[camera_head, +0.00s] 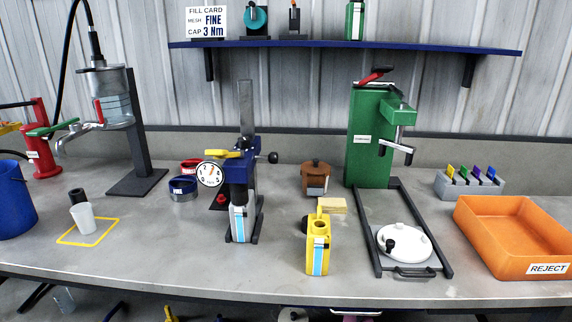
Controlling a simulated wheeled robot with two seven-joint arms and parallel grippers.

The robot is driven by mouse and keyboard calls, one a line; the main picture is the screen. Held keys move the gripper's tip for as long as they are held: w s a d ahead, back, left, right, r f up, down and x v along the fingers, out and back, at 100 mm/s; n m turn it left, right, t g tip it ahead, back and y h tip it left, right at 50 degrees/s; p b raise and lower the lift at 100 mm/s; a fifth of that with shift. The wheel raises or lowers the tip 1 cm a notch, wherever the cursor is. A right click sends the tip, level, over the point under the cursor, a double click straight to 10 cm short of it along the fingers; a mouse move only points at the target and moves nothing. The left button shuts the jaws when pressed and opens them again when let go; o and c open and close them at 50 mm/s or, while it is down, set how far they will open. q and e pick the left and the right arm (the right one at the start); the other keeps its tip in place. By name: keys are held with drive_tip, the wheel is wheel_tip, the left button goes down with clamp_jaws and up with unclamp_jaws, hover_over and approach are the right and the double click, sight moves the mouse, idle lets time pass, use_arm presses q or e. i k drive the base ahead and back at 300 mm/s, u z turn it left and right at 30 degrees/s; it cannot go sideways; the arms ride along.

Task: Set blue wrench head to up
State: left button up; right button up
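Several small coloured pieces, yellow, green, purple and blue, stand in a grey rack (470,186) at the right of the bench. The blue piece (491,173) is the rightmost of them; it is too small to tell its shape or which way a head on it points. A press-like device with a dark blue head (240,172), a round dial (210,174) and a yellow lever (224,154) stands left of the middle; I cannot tell whether it bears on the wrench. Neither of my grippers can be made out in the head view.
An orange reject bin (515,239) sits in front of the rack. A green machine (369,140) with a framed tray and white lid (404,243) stands to its left. A blue shelf (345,45) hangs above.

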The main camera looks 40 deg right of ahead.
sight(255, 162)
drive_tip(key=k, duration=0.35)
drive_tip(key=z, duration=1.1)
